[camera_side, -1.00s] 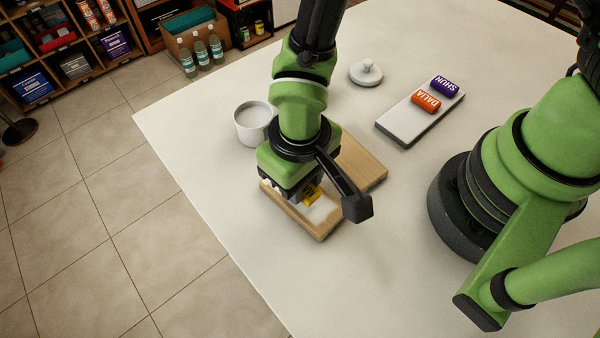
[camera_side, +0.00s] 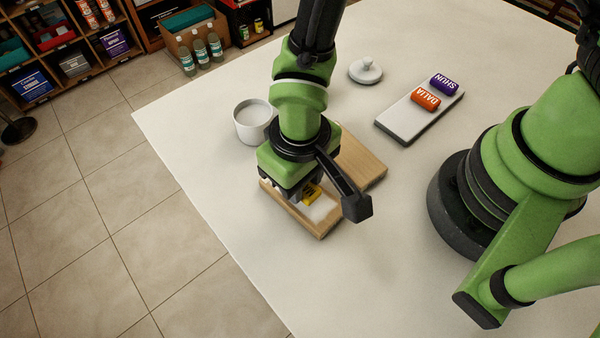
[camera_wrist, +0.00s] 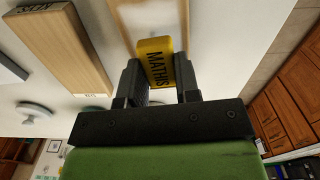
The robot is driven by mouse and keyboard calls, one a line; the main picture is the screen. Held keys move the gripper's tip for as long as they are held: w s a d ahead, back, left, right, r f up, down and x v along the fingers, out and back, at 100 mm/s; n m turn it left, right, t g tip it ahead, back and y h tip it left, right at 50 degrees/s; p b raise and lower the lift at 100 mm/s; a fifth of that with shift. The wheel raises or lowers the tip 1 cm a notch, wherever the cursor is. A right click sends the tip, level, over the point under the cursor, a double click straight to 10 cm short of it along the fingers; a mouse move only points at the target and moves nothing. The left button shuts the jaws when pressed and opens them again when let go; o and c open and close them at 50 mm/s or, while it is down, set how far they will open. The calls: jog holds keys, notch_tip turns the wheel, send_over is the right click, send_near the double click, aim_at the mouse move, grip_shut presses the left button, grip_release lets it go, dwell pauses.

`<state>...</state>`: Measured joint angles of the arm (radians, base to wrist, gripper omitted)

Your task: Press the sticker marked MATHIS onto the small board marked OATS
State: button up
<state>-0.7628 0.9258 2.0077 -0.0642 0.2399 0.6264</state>
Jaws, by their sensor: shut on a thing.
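The yellow MATHIS sticker block (camera_wrist: 156,62) is held between the two fingers of my gripper (camera_wrist: 158,72), which is shut on it. That board (camera_wrist: 124,30) is also at the top of the wrist view, partly hidden by the block. No OATS marking is readable on it.
A white cup (camera_side: 252,124), a lid (camera_side: 365,72) and a tray (camera_side: 400,125) with orange DALIA and purple SHUN blocks stand farther back. The table front is clear.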

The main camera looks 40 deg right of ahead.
jog(key=shift+f, duration=0.3)
jog(key=o, duration=1)
jog(key=shift+c, duration=0.2)
jog(key=shift+r, duration=3)
